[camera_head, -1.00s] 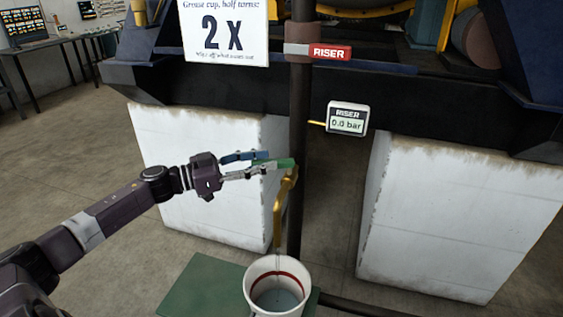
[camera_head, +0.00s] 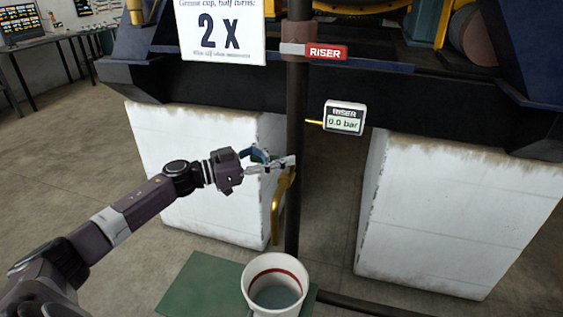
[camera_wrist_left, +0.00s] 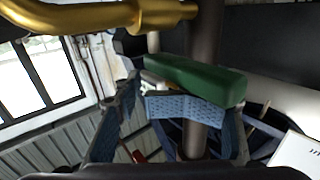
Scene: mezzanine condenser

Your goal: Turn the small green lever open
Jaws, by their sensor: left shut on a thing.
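The small green lever (camera_wrist_left: 195,80) sits at the dark riser pipe, close to the brass spout (camera_head: 277,208). In the left wrist view it lies across the blue finger pads, beside the brass pipe (camera_wrist_left: 90,18). In the head view only a bit of the lever (camera_head: 257,155) shows behind the fingers. My left gripper (camera_head: 276,159) is shut on the lever beside the riser. The riser gauge (camera_head: 345,118) reads 0.0 bar. My right gripper is not in view.
The riser pipe (camera_head: 297,110) stands between two white blocks (camera_head: 195,180). A sign reading "2 X" (camera_head: 221,30) hangs above.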

